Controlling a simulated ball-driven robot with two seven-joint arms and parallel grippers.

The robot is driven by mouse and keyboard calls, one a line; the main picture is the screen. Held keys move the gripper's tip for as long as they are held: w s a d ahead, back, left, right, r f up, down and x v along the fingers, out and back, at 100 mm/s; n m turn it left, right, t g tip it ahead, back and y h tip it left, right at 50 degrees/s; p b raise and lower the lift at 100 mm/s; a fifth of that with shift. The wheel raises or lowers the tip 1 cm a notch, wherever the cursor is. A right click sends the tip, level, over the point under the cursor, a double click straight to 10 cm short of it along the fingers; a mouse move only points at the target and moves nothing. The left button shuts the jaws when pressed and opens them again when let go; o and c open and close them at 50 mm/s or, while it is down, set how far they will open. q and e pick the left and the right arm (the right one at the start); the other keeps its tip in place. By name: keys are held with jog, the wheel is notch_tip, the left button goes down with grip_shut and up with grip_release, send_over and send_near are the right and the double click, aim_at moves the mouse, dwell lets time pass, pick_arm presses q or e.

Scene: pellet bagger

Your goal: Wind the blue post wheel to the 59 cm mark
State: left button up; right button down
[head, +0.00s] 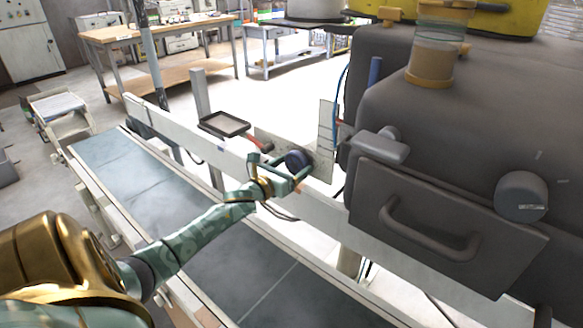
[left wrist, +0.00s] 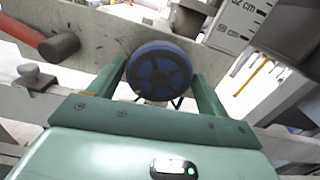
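The blue post wheel (head: 297,159) sits on a plate beside the conveyor. In the left wrist view it is a dark blue spoked disc (left wrist: 158,72). My left gripper (head: 292,172) reaches it from the front. Its green fingers (left wrist: 160,80) lie one on each side of the wheel and look closed against its rim; no clear gap shows. A white scale plate with cm marks (left wrist: 238,22) stands at the upper right of the wrist view, partly cut off; its figures are only partly legible. My right gripper is out of view.
A red-handled lever (left wrist: 25,36) is left of the wheel. A conveyor with a dark belt (head: 256,280) runs below my arm, with a white rail (head: 330,222) beyond it. A large grey machine (head: 455,120) blocks the right. A small tray (head: 224,124) stands behind the rail.

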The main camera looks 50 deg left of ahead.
pick_arm(q)
jog(key=c, duration=0.5)
